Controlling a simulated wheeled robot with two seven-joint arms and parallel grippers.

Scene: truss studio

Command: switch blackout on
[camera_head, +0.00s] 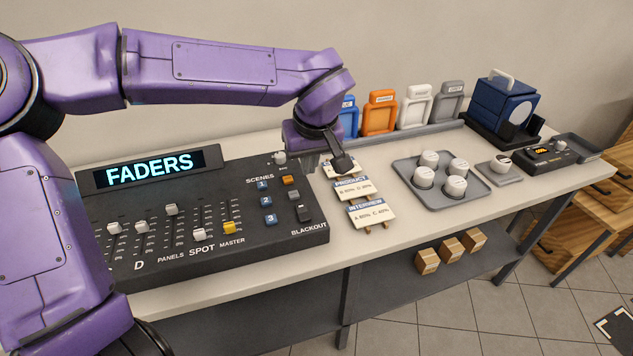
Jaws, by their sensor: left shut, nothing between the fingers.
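The black lighting desk (150,255) stands on the table, with a lit display reading FADERS (150,168). The blackout switch (304,213) is a small dark block near the desk's right edge, just above the BLACKOUT lettering. I cannot tell its position from here. My left gripper (343,164) is shut and empty. It hangs up and to the right of the blackout switch, over the top of the cue cards, and appears clear of the switch. It hides part of the top card. My right gripper is not in view.
Scene buttons (265,201) and faders (171,210) sit left of the switch. Cue cards (371,214) lie right of the desk. Further right are a grey tray (410,180) with several white round pieces, a small knob unit (500,164) and a blue case (503,102).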

